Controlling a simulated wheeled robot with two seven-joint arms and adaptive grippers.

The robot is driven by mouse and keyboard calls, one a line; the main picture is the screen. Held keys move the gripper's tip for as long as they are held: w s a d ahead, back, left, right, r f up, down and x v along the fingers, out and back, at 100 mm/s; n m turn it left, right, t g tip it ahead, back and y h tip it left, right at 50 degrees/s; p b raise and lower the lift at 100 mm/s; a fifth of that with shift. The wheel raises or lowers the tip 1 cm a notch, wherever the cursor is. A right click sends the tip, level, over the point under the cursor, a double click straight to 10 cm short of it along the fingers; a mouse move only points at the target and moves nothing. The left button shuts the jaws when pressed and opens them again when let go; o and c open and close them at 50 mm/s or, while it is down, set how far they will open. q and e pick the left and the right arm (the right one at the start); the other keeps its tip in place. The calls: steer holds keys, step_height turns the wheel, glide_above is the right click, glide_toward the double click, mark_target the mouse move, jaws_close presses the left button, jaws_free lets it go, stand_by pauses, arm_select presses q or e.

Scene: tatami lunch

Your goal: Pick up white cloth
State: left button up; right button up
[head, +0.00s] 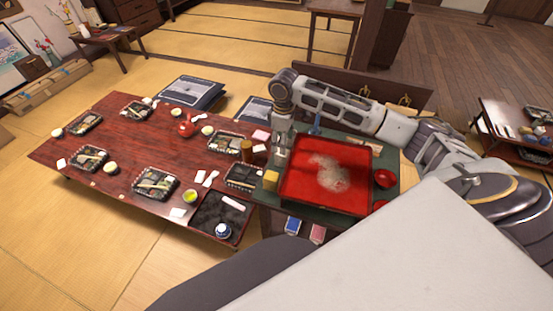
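Several small white pieces that could be cloths lie on the low red-brown table (120,180). One rolled white piece (233,203) lies on the black tray (208,222) at the table's near right corner. A flat white piece (178,212) lies left of that tray. I cannot tell which one is the white cloth. A pale mottled patch (332,174) shows in the red tray (290,190); I cannot tell whether it is fabric or decoration. My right gripper (279,152) points down beside the red tray's far left corner. Its fingers are too small to read. My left gripper is out of view.
The red tray rests on a green-topped stand (270,205), with a yellow block (271,180) and a red bowl (385,178) beside it. Lunch boxes, cups and a red teapot (186,128) crowd the table. Tatami floor (50,240) is clear at left.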

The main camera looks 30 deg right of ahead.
mark_target(282, 158)
steer(key=shift+w+d+r, duration=0.15)
steer(key=shift+w+d, duration=0.55)
steer(key=shift+w, duration=0.05)
steer(key=shift+d+r, duration=0.15)
steer(key=shift+f+b, duration=0.3)
steer(key=shift+f, duration=4)
steer(key=shift+f, duration=0.1)
steer(key=shift+w+f, duration=0.15)
steer(key=shift+f, duration=1.1)
steer(key=shift+w+f, duration=0.15)
steer(key=shift+f, duration=1.1)
